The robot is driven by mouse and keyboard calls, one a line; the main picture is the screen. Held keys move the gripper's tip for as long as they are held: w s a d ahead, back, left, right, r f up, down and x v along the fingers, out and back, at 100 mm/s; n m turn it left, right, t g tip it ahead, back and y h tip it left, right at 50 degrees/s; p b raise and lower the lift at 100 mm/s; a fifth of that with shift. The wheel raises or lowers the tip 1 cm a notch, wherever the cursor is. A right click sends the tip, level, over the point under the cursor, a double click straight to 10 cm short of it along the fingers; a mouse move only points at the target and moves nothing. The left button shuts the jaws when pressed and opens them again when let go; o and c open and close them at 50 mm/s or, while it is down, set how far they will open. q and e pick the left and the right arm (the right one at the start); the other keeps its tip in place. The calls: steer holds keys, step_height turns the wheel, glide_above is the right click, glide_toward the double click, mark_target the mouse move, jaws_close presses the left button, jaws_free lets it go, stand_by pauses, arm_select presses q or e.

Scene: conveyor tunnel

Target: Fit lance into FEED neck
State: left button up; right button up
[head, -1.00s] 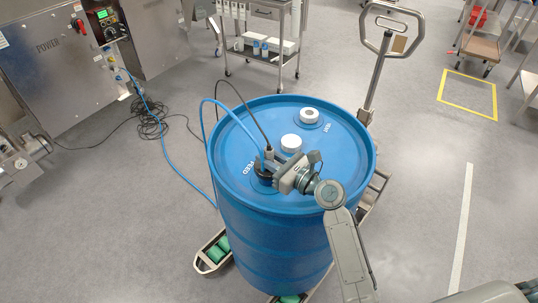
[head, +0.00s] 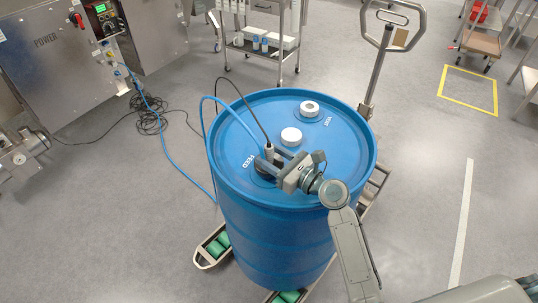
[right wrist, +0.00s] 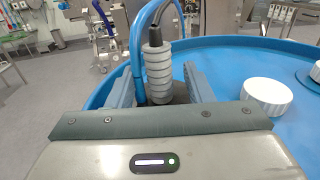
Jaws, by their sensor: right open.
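The lance (head: 269,152) has a grey ribbed body with a blue hose and a black cable at its top. It stands roughly upright at the FEED neck (head: 264,169) on the blue drum (head: 270,240). The ribbed body shows large in the right wrist view (right wrist: 158,72). My right gripper (head: 271,159) is open, with one finger on each side of the lance and gaps between. It also shows in the right wrist view (right wrist: 167,85). The gripper and fingers hide much of the neck, so how deep the lance sits cannot be seen. My left gripper is not in view.
A white cap (head: 291,136) and the VENT fitting (head: 309,108) stand on the drum top. The blue hose (head: 165,150) runs to the steel cabinet (head: 50,45). A pallet truck handle (head: 378,60) rises behind the drum.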

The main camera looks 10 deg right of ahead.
steer(key=b+v, duration=0.1)
steer(key=v, duration=0.8)
steer(key=shift+s+d+b, duration=0.2)
steer(key=shift+s+b, duration=0.1)
